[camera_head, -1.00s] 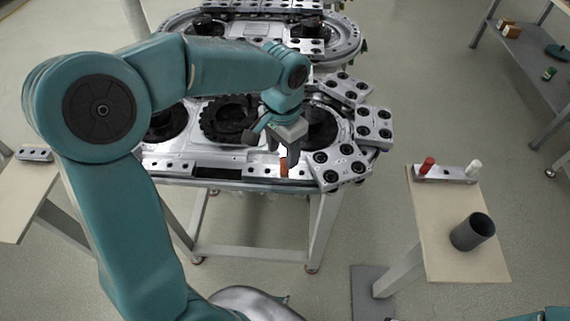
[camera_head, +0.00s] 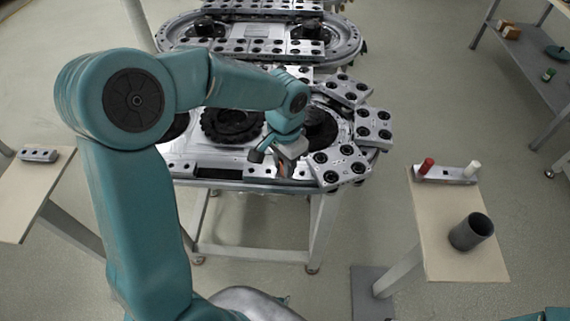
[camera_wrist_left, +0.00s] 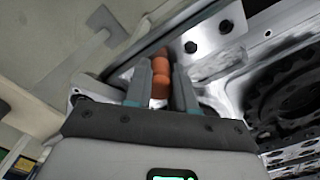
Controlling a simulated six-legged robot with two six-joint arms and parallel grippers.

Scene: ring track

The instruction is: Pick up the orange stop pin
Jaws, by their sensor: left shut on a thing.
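The orange stop pin (camera_wrist_left: 160,78) is between the two fingers of my left gripper (camera_wrist_left: 160,88) in the left wrist view. The gripper is shut on it. In the head view my left gripper (camera_head: 285,170) is at the front edge of the ring track (camera_head: 250,184), left of the front carrier plate. Only a small bit of orange shows there, so the pin is mostly hidden by the fingers. I cannot tell whether the pin's lower end is clear of the track. My right gripper is not in view.
Carriers with dark round holes (camera_head: 341,166) sit on the track's right end. A left table holds a grey block (camera_head: 38,155).

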